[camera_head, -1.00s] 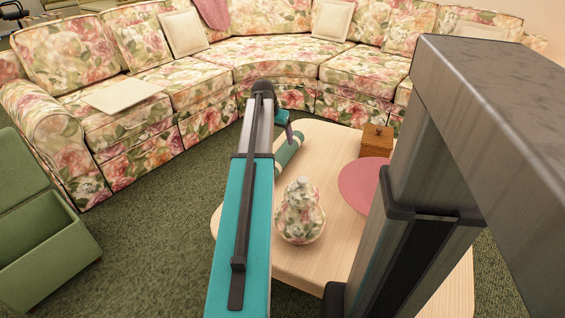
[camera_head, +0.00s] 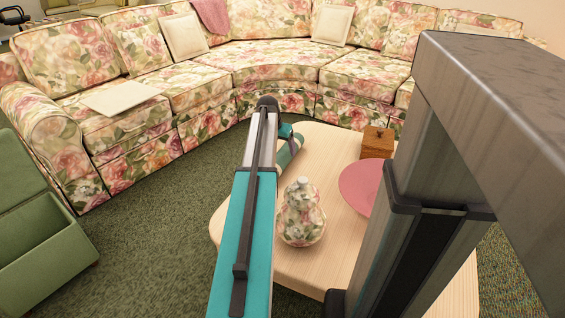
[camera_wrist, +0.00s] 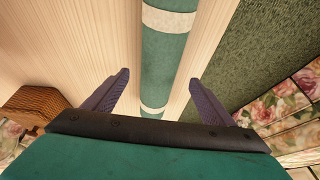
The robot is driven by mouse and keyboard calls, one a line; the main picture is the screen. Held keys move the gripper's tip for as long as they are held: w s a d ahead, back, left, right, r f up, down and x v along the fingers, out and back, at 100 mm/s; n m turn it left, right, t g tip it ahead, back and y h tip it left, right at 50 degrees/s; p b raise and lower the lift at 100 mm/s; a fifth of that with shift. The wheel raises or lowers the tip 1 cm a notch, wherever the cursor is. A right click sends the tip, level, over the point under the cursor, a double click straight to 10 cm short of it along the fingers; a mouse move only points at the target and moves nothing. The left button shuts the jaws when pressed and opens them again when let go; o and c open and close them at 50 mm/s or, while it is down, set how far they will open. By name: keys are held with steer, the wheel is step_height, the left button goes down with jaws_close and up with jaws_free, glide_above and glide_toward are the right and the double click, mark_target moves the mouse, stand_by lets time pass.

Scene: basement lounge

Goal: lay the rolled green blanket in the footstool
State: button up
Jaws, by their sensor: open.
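The rolled green blanket (camera_head: 289,151) lies on the pale wooden coffee table, partly hidden behind my arm in the head view. In the wrist view the blanket (camera_wrist: 167,62), with two pale bands, runs between the fingers of my open gripper (camera_wrist: 160,90). The gripper is over the blanket with a finger on either side. I cannot tell whether either finger touches it. The green footstool (camera_head: 40,262) stands open on the floor at the far left of the head view, its lid raised and its inside partly cut off by the picture edge.
The coffee table (camera_head: 330,262) also holds a floral jar (camera_head: 302,215), a pink round mat (camera_head: 360,188) and a wooden box (camera_head: 377,142). A floral corner sofa (camera_head: 205,85) stands behind. Green carpet (camera_head: 150,245) between footstool and table is clear.

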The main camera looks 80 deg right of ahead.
mark_target(282, 152)
steer(key=shift+d+f, duration=0.25)
steer(key=shift+f, duration=0.35)
steer(key=shift+s+f, duration=0.1)
steer(key=shift+f, duration=0.05)
steer(key=shift+b+x, duration=1.5)
steer(key=shift+x, duration=1)
steer(key=c, duration=1.5)
steer(key=shift+o, duration=0.2)
